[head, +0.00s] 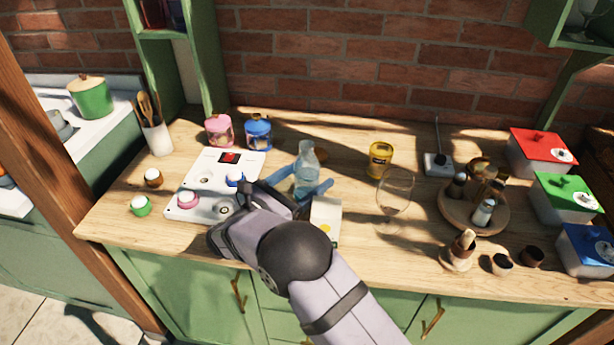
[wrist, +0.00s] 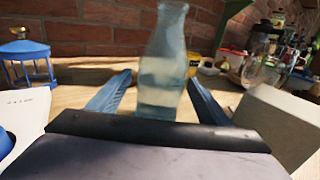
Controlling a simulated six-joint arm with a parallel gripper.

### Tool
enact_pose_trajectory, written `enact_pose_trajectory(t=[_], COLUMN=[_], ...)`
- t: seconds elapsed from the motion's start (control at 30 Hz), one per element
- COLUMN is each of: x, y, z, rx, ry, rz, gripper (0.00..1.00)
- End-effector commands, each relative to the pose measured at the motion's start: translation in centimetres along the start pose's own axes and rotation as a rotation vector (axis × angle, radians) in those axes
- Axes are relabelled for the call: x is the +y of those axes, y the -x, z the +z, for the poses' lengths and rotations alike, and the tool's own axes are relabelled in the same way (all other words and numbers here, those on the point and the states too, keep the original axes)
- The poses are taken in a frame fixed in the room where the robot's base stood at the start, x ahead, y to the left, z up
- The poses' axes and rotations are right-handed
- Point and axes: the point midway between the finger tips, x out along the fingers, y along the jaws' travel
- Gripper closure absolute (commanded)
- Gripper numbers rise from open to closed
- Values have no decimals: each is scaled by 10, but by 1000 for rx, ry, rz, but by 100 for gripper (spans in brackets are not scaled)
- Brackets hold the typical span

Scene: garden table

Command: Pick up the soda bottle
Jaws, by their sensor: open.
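The soda bottle (head: 306,170) is a clear, pale-blue glass bottle standing upright on the wooden counter. In the wrist view the fingers (wrist: 157,95) show left and right of the bottle, and I see a gap on both sides. I cannot tell whether the fingertips reach past the bottle.
A white carton (head: 325,218) stands close on the right of my gripper. A white board (head: 200,180) with pink and blue pieces lies to the left. A wine glass (head: 395,190) and a yellow tin (head: 380,158) stand to the right. A brick wall (head: 320,70) rises behind.

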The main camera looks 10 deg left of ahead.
Motion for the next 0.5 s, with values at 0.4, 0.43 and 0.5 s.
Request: enact_pose_trajectory(t=[0.4,0.43,0.5], x=[0,0,0], y=[0,0,0], z=[0,2,2], rx=[0,-3,-3], ry=[0,-2,-2], rz=[0,0,0], gripper=[86,87,87])
